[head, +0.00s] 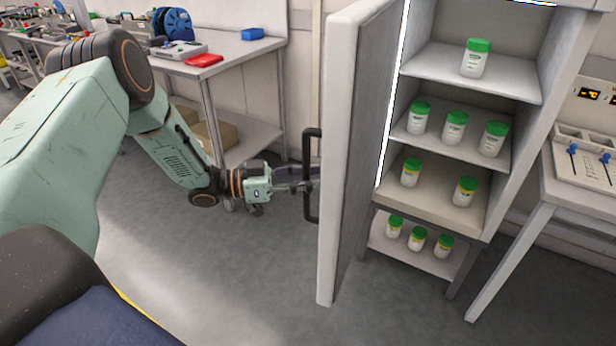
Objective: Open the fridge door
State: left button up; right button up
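The fridge door (348,150) stands swung open, its edge towards me and its outer face to the left. The fridge (520,190) behind it shows its lit inside, with several green-capped white jars on its shelves. The black door handle (308,205) is a vertical bar on the door's left side. My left gripper (302,187) is at the handle's middle, with its fingers reaching to the bar. The fingers are too small to tell whether they are closed around it. My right gripper is not in view.
A workbench (225,60) with a blue spool (175,22), a red box (204,60) and a blue box (252,33) stands at the back left. A table (570,195) with a control panel stands right of the fridge.

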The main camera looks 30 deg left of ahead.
pick_arm(q)
jog(key=shift+w, duration=0.15)
jog(key=v, duration=1.2)
jog(key=shift+a, duration=0.1)
dwell(0.4)
